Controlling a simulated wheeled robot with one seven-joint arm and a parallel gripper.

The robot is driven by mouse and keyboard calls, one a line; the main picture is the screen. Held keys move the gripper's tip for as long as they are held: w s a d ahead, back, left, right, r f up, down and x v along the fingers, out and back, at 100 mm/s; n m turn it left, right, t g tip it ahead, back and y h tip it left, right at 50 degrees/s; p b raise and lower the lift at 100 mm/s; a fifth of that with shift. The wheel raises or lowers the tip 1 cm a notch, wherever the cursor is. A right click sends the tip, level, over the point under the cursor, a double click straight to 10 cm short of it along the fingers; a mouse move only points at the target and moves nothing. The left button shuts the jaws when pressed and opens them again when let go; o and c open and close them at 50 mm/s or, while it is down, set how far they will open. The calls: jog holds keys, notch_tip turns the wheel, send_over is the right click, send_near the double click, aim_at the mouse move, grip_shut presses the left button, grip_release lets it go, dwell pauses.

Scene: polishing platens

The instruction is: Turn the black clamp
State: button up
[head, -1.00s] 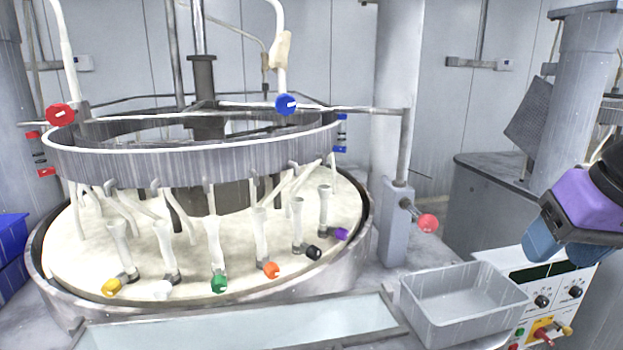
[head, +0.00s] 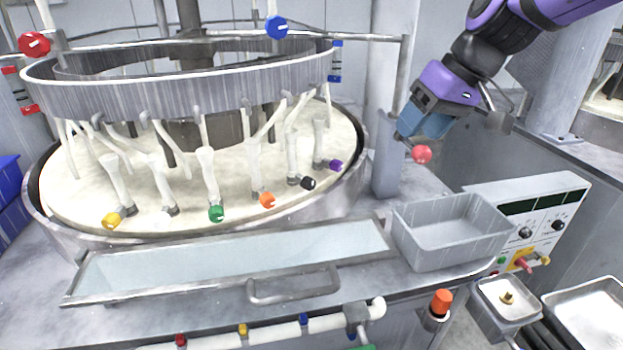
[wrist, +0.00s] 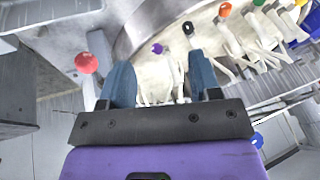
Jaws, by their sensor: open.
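The black clamp (head: 308,183) is a small black knob at the foot of a white tube on the round cream platen, between the orange and purple clamps. It also shows in the wrist view as a dark ring (wrist: 188,28), ahead of the fingers. My gripper (head: 408,128) is at the upper right, beside the grey post and right of the platen, well apart from the black clamp. In the wrist view its two blue fingers (wrist: 165,82) are apart with nothing between them.
A red ball knob (head: 422,154) on the post is close to my fingers. A grey metal ring (head: 180,92) with hanging tubes stands over the platen. Orange (head: 267,200) and purple (head: 336,165) clamps flank the black one. A grey bin (head: 450,243) stands at front right.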

aim_at(312, 179)
jog(key=w+a+f+n+g+y, duration=0.2)
jog(key=w+a+f+n, duration=0.1)
jog(key=w+a+f, duration=0.75)
jog(key=x, duration=0.3)
jog(key=a+x, duration=0.1)
jog(key=x, duration=0.2)
jog(key=w+r+x, duration=0.1)
jog(key=x, duration=0.3)
jog(key=shift+a, duration=0.35)
jog(key=shift+r, duration=0.1)
jog(key=c, duration=0.9)
